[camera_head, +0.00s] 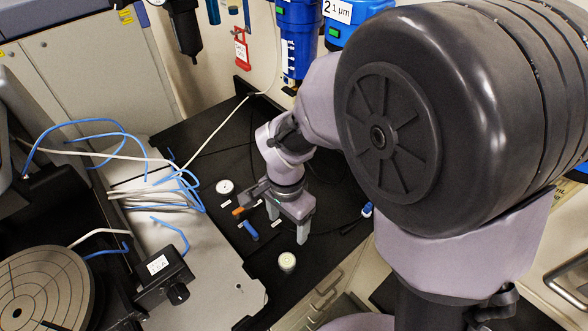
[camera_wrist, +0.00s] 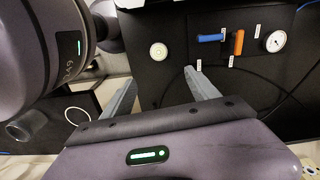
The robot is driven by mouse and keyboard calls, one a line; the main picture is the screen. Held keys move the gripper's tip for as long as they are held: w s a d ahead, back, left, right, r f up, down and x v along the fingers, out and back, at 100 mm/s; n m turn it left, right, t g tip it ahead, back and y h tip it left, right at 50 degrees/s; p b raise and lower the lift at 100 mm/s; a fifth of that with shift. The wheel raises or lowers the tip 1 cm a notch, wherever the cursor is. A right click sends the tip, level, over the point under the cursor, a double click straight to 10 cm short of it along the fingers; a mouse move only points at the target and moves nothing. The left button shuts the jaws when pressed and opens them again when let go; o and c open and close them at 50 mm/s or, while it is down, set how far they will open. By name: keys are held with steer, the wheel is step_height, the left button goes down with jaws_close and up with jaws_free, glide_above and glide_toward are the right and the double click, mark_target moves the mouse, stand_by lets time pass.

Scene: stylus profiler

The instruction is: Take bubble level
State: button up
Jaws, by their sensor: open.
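The bubble level is a small round disc with a pale yellow-green centre (camera_head: 287,262). It lies on the black bench top, and the wrist view shows the bubble level (camera_wrist: 158,50) near the top, beyond the gap between my fingers. My gripper (camera_head: 289,225) is open and empty above the bench, behind the bubble level in the head view. In the wrist view the fingers of my gripper (camera_wrist: 161,78) point toward the bench, apart from the disc. Nothing hides the bubble level in either view.
A blue-handled tool (camera_wrist: 211,38), an orange-handled tool (camera_wrist: 238,42) and a round dial gauge (camera_wrist: 276,41) lie beside the level with small white labels. Cables (camera_head: 185,190) and a black control box (camera_head: 165,275) are at left. Blue filter housings (camera_head: 297,40) hang behind.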

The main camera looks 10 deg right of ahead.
step_height(320, 180, down, 3)
steer(key=s+b, duration=0.1)
steer(key=s, duration=0.1)
steer(key=b, duration=0.2)
glide_above(287, 260)
steer(key=f, duration=0.9)
steer(key=shift+s+f, duration=0.15)
steer(key=shift+s, duration=0.05)
steer(key=f, duration=0.1)
steer(key=f+b, duration=0.1)
steer(key=f, duration=0.3)
steer(key=shift+w+f+b, duration=0.1)
steer(key=shift+w+b, duration=0.15)
steer(key=shift+b, duration=0.1)
steer(key=c, duration=1.5)
step_height(287, 260, up, 10)
steer(key=p, duration=0.2)
steer(key=shift+p, duration=0.35)
steer(key=o, duration=0.9)
jaws_close()
